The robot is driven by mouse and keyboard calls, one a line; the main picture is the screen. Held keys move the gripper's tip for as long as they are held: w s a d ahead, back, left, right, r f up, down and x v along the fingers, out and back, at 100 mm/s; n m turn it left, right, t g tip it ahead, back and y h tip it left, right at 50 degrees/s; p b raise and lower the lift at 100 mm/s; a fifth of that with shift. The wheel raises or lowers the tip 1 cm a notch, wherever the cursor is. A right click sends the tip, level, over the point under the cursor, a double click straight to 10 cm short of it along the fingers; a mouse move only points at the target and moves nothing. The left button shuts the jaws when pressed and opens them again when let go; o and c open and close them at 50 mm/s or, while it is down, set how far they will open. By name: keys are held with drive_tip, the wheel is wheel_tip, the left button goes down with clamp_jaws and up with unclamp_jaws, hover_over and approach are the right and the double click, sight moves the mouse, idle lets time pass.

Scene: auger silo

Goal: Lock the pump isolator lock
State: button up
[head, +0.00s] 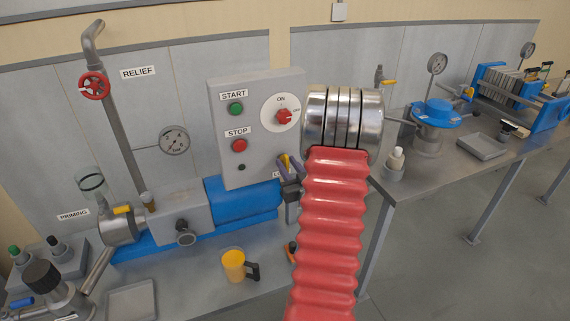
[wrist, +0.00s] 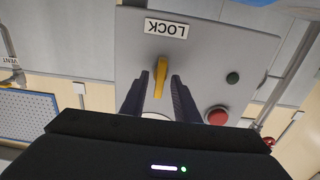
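The pump isolator is a red knob (head: 284,117) on a white dial marked ON at the top, on the grey control box (head: 255,85). Below it is a small yellow lock lever (head: 286,165), its label mostly hidden by my gripper. In the wrist view, upside down, the yellow lever (wrist: 160,77) lies below the LOCK label (wrist: 166,28). My gripper (wrist: 158,85) has its two dark fingers either side of the lever, with gaps visible, so it looks open. In the head view my gripper (head: 287,172) is at the box's lower right.
A green START button (head: 236,108) and red STOP button (head: 239,146) are on the same box. The blue pump motor (head: 243,200) lies below. A yellow jug (head: 234,265) stands on the bench in front. A red relief handwheel (head: 94,86) is at left.

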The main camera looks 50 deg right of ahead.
drive_tip(key=shift+x, duration=0.8)
drive_tip(key=shift+c, duration=0.3)
clamp_jaws()
drive_tip(key=shift+a, duration=0.25)
drive_tip(key=shift+d, duration=0.1)
